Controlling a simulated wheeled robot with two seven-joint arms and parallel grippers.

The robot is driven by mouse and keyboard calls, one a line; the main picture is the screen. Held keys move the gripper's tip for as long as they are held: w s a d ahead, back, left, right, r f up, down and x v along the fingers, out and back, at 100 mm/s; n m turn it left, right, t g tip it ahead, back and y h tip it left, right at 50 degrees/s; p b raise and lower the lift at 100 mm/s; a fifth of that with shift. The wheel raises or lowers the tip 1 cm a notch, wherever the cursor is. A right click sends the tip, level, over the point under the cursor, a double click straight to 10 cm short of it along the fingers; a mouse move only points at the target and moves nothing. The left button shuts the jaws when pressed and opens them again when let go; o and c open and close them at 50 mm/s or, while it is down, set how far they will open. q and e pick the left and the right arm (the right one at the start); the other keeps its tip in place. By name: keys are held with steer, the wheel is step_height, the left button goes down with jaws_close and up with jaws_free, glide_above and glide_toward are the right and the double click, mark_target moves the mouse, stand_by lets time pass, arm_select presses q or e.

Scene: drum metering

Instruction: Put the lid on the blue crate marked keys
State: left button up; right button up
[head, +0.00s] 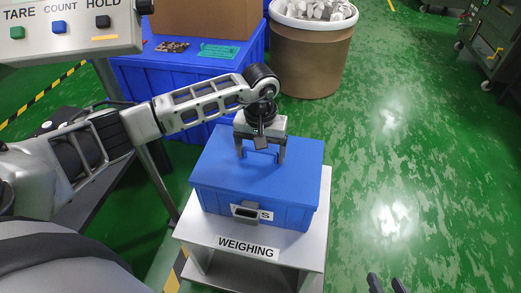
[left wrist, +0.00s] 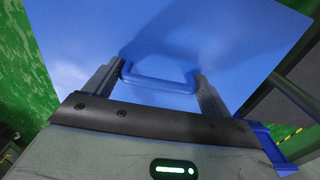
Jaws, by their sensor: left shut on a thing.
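The blue crate (head: 258,217) stands on the white weighing stand. Its front label is mostly hidden by a grey latch (head: 245,212); only an end letter "S" reads clearly. The flat blue lid (head: 217,165) lies over the crate's top, roughly lined up with it; I cannot tell whether it is fully seated. My left gripper (head: 261,156) points down over the lid, shut on its blue handle. The handle (left wrist: 158,83) shows between the fingers in the left wrist view. My right gripper (head: 387,284) is partly in view at the bottom edge, its two dark fingertips apart and empty.
The stand (head: 205,232) is marked "WEIGHING". Behind it are a blue bin (head: 135,85) with a cardboard box (head: 200,18) and a brown drum (head: 312,60) of pale pieces. A button panel (head: 65,28) is at upper left.

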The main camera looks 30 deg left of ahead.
arm_select(q)
steer(key=shift+f+b, duration=0.15)
steer(key=shift+b, duration=0.2)
stand_by(0.4)
steer(key=o, duration=1.1)
steer(key=shift+r+p, duration=2.1)
steer(key=shift+r, duration=1.4)
